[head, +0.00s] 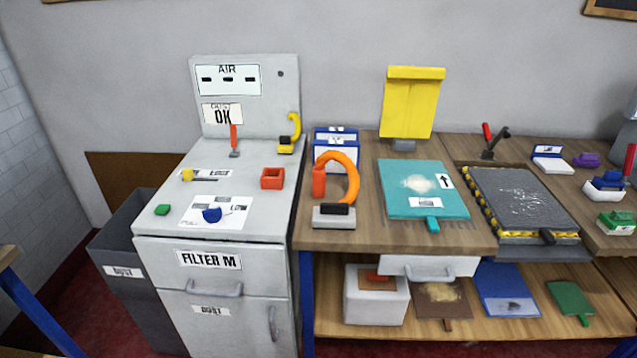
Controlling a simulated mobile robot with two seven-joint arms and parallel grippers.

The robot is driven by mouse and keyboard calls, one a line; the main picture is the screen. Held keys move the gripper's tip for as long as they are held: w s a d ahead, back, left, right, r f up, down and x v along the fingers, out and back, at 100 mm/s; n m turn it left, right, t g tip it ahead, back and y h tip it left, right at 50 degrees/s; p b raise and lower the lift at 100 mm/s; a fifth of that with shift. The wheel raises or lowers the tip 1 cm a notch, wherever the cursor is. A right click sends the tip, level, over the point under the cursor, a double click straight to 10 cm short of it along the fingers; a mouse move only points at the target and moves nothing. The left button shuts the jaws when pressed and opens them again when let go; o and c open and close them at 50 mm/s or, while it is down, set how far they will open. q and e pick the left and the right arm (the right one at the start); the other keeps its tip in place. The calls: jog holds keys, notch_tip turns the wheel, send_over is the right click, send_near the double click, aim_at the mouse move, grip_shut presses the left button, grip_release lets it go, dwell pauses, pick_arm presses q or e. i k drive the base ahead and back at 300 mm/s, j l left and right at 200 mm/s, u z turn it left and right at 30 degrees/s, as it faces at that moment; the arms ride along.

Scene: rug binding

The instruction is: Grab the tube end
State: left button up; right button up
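A thick orange tube (352,172) arcs up from a grey block with a black top (335,215) on the wooden bench. Its other side ends in a wider orange-red cylinder (319,181), standing in front of a blue and white box. A smaller yellow curved tube (296,125) is at the right of the grey filter machine, with a yellow and black piece (286,145) at its lower end. I cannot tell from the picture which tube end the task names. Neither of my grippers is in view.
The bench holds a teal board (395,195), a yellow stand (411,105) and a dark mat with a striped edge (515,200). A grey bin (125,235) stands left.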

aim_at(318, 173)
jog(key=u, duration=1.5)
jog(key=l+u, duration=0.15)
jog(key=l, duration=0.8)
